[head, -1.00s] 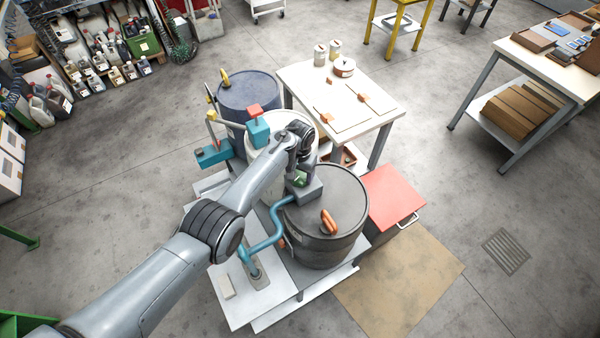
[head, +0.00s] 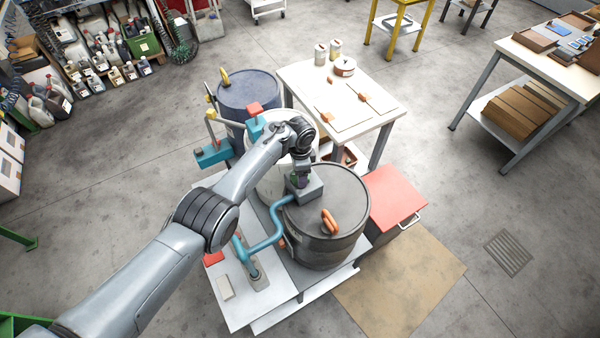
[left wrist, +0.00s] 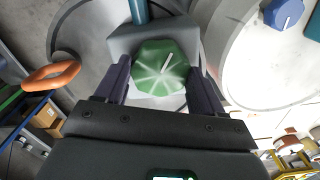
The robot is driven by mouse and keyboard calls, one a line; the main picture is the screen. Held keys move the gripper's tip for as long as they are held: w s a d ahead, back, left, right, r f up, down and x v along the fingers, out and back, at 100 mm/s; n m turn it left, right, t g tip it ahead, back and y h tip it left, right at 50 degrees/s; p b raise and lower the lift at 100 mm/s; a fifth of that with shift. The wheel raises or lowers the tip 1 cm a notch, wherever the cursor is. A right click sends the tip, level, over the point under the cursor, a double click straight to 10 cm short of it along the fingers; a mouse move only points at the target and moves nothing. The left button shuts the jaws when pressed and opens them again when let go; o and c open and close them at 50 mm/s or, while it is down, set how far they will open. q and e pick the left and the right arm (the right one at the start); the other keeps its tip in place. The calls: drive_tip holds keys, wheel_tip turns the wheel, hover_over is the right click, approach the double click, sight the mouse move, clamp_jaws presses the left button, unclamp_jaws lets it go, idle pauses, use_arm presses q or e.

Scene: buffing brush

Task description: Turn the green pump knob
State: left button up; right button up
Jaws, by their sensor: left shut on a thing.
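The green pump knob (left wrist: 163,68) is an eight-sided knob with a white line on top, seen in the left wrist view. It sits on the grey pump head (left wrist: 125,40), which stands on the dark drum (head: 335,240) in the head view. My left gripper (head: 302,180) is down at the pump head. Its two dark fingers (left wrist: 162,85) stand on either side of the knob and are shut on it. In the head view the gripper mostly hides the knob. My right gripper is not in view.
An orange handle (head: 329,221) stands on the dark drum's lid. A teal pipe (head: 265,243) runs from the pump head. A white drum (head: 270,180) and a blue drum (head: 250,92) stand behind. A red-topped cabinet (head: 396,197) is at right.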

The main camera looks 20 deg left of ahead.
use_arm(q)
drive_tip(key=shift+m, duration=0.8)
drive_tip(key=o, duration=1)
drive_tip(key=shift+o, duration=0.2)
drive_tip(key=shift+r, duration=0.1)
wheel_tip(320, 180, up, 11)
drive_tip(key=p, duration=0.3)
